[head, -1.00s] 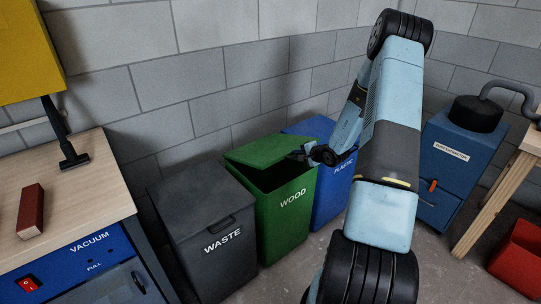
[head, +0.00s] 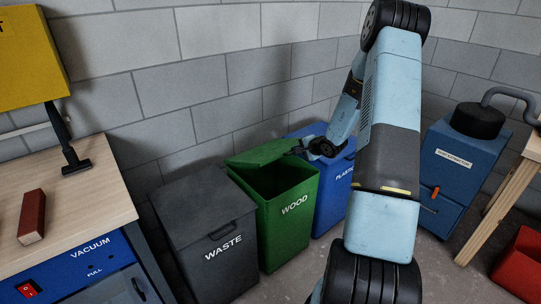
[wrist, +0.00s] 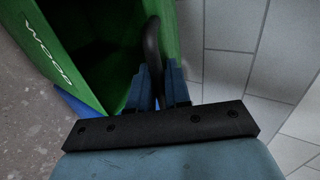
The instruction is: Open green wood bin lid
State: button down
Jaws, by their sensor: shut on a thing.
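The green wood bin (head: 287,222) stands between the dark waste bin and the blue plastic bin. Its green lid (head: 262,152) is tilted up at the front, and the dark inside shows below it. In the wrist view my gripper (wrist: 160,90) is shut on the lid's black curved handle (wrist: 153,45). The bin's green wall with the WOOD label (wrist: 62,50) is at the left there. The bottom of the bin's inside is too dark to see.
The shut waste bin (head: 208,235) is at the left and the blue plastic bin (head: 333,193) at the right, close beside the green bin. A grey block wall (head: 215,70) stands behind. A workbench (head: 75,195) is at the far left.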

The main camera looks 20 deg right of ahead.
jog(key=shift+g, duration=0.5)
jog(key=shift+w+a+r, duration=0.2)
jog(key=shift+w+r, duration=0.2)
jog(key=shift+r, duration=0.3)
jog(key=shift+w+a+r, duration=0.2)
jog(key=shift+w+r, duration=0.2)
jog(key=shift+r, duration=0.35)
jog(key=shift+w+a+r, duration=0.2)
jog(key=shift+w+r, duration=0.2)
jog(key=shift+r, duration=0.3)
jog(key=w+a+r+g, duration=0.1)
jog(key=w+r, duration=0.3)
jog(key=r, duration=0.2)
jog(key=shift+w+a+g+h, duration=0.3)
jog(key=shift+w+a+h, duration=0.05)
jog(key=shift+w+h, duration=0.05)
jog(key=w+a+r+g, duration=0.1)
jog(key=w+a+r, duration=0.1)
jog(key=w+r, duration=0.3)
jog(key=shift+w+h, duration=0.3)
jog(key=shift+w, duration=0.15)
